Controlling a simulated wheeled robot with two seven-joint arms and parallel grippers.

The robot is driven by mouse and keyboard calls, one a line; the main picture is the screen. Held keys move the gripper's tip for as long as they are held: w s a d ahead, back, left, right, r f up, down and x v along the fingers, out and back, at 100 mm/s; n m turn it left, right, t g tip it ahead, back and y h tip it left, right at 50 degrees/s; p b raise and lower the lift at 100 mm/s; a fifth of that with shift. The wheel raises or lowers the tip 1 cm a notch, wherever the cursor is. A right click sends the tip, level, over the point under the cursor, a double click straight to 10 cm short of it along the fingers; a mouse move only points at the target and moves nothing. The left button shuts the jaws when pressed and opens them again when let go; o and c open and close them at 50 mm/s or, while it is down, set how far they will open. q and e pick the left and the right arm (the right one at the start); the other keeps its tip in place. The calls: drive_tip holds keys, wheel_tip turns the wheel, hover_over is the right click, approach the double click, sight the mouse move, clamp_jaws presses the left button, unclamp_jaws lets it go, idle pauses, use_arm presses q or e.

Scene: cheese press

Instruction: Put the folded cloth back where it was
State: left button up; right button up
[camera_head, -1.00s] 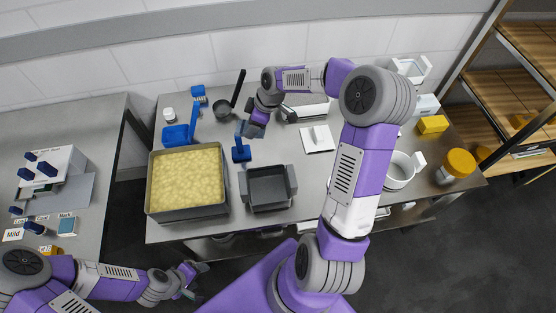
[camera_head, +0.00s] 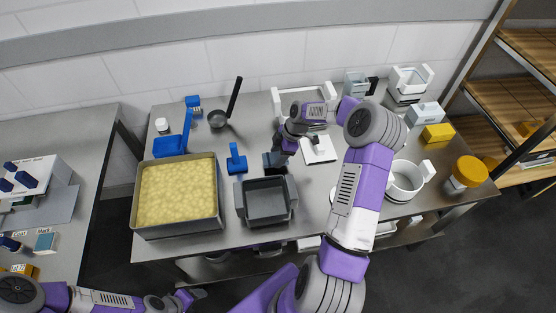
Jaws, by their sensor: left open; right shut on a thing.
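My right gripper (camera_head: 277,158) is over the table, just behind the grey square mould (camera_head: 267,220). It is shut on a small dark thing at its fingertips, whose shape is hard to make out. I cannot tell whether this is the folded cloth, and I see no other thing that is clearly a folded cloth. My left gripper (camera_head: 192,297) is low at the bottom edge, in front of the table and away from the things on it. It is open and partly cut off.
A tray of yellow curd (camera_head: 217,224) stands left of the mould. A blue tool (camera_head: 236,160) lies behind the mould. A white plate with a handle (camera_head: 321,156) lies to the right. A white pot (camera_head: 401,181) and yellow-lidded jar (camera_head: 468,171) stand further right.

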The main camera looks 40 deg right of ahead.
drive_tip(key=shift+f, duration=1.2)
drive_tip(key=shift+f+b, duration=0.15)
drive_tip(key=shift+b, duration=0.2)
drive_tip(key=o, duration=1.1)
drive_tip(key=shift+c, duration=0.2)
drive_tip(key=shift+d+r, duration=0.1)
drive_tip(key=shift+r, duration=0.3)
drive_tip(key=p+v, duration=0.3)
drive_tip(key=v, duration=0.8)
drive_tip(key=shift+r, duration=0.3)
drive_tip(key=shift+s+p, duration=0.1)
drive_tip(key=shift+p, duration=0.25)
